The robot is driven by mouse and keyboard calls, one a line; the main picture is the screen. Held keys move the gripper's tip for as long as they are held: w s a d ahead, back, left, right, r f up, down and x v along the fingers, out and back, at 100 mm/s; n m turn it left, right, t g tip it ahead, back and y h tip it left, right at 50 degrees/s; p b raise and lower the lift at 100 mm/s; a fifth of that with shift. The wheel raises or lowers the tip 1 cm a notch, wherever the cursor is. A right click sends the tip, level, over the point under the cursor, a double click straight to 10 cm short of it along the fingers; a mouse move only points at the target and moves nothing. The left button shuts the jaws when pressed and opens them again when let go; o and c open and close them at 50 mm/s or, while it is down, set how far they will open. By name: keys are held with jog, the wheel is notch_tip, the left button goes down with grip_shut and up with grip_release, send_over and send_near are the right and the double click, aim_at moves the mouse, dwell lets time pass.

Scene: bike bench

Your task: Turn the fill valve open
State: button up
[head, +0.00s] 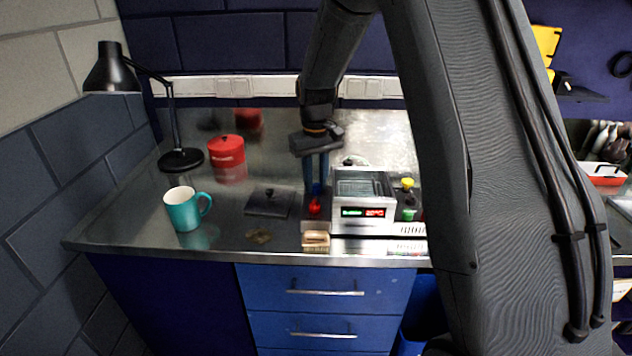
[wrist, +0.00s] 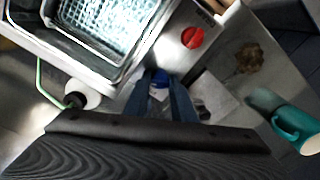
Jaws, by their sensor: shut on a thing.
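My gripper (head: 316,181) points straight down, with its two fingers closed on a blue knob (wrist: 158,92), apparently the fill valve, beside the silver cleaning machine (head: 364,218). In the wrist view my gripper (wrist: 161,78) has one finger on each side of the blue knob, partly hiding it. In the head view the fingers mostly cover it. A red knob (head: 315,207) sits in front of the blue one on the same housing, and also shows in the wrist view (wrist: 192,37). The knob's turn angle cannot be read. The machine holds a wire basket (wrist: 112,25) and has lit displays.
A dark flat lid (head: 267,204) lies left of the valves. A teal mug (head: 183,210), a red canister (head: 227,151) and a black lamp (head: 181,159) stand farther left. A tan block (head: 316,239) lies at the front.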

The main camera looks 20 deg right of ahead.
jog(key=shift+w+r+m, duration=0.1)
jog(key=shift+m, duration=0.4)
jog(key=o, duration=1)
jog(key=shift+o, duration=0.3)
